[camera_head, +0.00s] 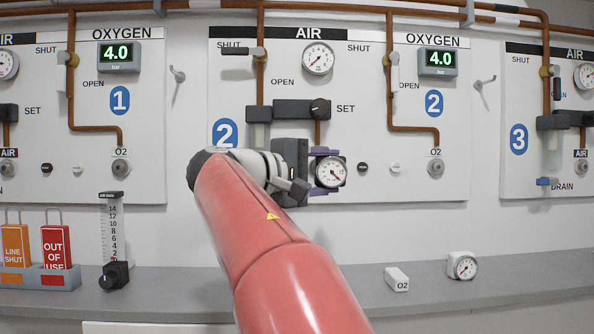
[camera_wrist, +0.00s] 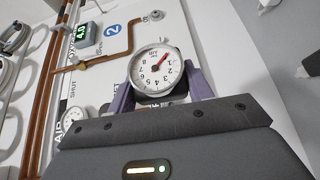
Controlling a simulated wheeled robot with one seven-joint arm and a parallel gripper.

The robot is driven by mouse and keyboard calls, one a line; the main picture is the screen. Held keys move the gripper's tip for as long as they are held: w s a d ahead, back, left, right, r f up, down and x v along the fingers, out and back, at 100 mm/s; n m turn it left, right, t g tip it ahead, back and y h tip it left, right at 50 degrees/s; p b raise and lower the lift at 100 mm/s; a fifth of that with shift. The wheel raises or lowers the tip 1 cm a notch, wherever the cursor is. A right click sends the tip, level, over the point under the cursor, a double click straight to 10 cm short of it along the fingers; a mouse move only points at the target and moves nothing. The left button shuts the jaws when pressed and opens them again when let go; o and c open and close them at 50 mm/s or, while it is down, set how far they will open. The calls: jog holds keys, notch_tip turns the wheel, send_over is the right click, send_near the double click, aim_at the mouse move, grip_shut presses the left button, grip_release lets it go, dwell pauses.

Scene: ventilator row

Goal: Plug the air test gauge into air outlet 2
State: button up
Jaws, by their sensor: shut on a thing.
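My gripper (camera_head: 326,172) is in front of the lower middle of panel 2, its purple fingers shut on a round white-faced air test gauge (camera_head: 331,172). In the wrist view, the gauge (camera_wrist: 157,68) sits between the two purple fingers, dial facing the camera, with a red needle. The gauge is upright and close to the panel. Air outlet 2 is not visible; the gauge and gripper cover the area below the AIR 2 regulator (camera_head: 301,109). I cannot tell whether the gauge touches the outlet. The AIR 2 valve handle (camera_head: 236,51) lies horizontal beside SHUT.
The oxygen 2 outlet (camera_head: 435,168) is to the right. A grey shelf (camera_head: 440,292) below holds a white O2 block (camera_head: 397,279), another small gauge (camera_head: 462,266), a flowmeter (camera_head: 115,272) and tags (camera_head: 55,248). Panel 3 (camera_head: 518,100) is at the right.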

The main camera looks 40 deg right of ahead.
jog(key=shift+w+r, duration=0.1)
jog(key=shift+w, duration=0.35)
jog(key=w+d+p, duration=0.2)
jog(key=w, duration=0.1)
jog(key=w+d+p, duration=0.1)
jog(key=shift+w, duration=0.25)
jog(key=shift+w+d+p, duration=0.35)
jog(key=shift+w+p, duration=0.2)
jog(key=shift+w, duration=0.05)
jog(key=shift+w+d+p, duration=0.3)
jog(key=shift+w+p, duration=0.2)
jog(key=shift+w, duration=0.1)
dwell(0.9)
dwell(0.6)
jog(key=o, duration=1.5)
jog(key=shift+c, duration=0.2)
